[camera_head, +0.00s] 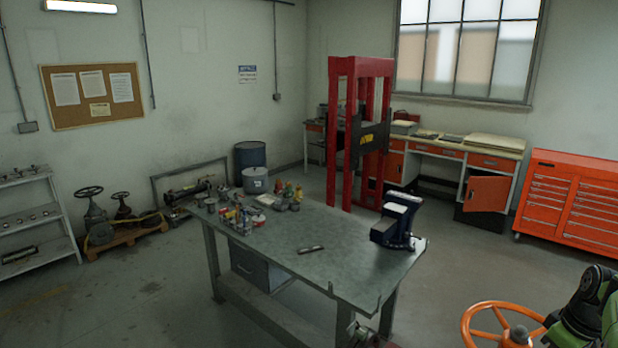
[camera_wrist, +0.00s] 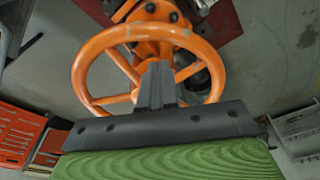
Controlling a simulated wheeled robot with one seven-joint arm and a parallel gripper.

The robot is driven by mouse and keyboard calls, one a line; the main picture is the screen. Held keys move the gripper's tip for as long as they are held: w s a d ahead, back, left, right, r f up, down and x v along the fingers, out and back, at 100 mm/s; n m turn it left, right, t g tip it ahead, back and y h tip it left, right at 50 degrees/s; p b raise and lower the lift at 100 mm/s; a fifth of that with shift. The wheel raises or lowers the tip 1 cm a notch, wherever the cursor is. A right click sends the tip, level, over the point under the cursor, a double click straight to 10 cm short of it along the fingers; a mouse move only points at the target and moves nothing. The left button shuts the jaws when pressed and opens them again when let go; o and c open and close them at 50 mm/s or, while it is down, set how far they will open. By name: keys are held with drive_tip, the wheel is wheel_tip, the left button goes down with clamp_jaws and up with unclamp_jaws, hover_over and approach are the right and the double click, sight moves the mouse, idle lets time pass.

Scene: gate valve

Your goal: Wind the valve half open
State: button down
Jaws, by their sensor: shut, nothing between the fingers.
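The valve's orange handwheel (camera_wrist: 84,72) fills the upper middle of the wrist view, with its spokes and the bolted orange valve body (camera_wrist: 150,12) behind it. My gripper (camera_wrist: 158,68) is shut and empty. Its dark fingers lie in front of the wheel's near rim and point at the hub area, which they partly hide. I cannot tell whether they touch the wheel or reach between the spokes. In the head view the handwheel (camera_head: 468,321) is at the bottom right, cut off by the lower edge, with my dark and green arm just right of it.
A steel workbench (camera_head: 345,267) with a blue vise (camera_head: 397,225) and small items stands left of the wheel. An orange tool cabinet (camera_head: 572,205) stands behind at the right, and a red press frame (camera_head: 340,130) farther back. Open floor (camera_head: 470,260) lies between.

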idle(0.6)
wheel_tip(320, 180, down, 6)
drive_tip(key=b, duration=0.4)
idle(0.5)
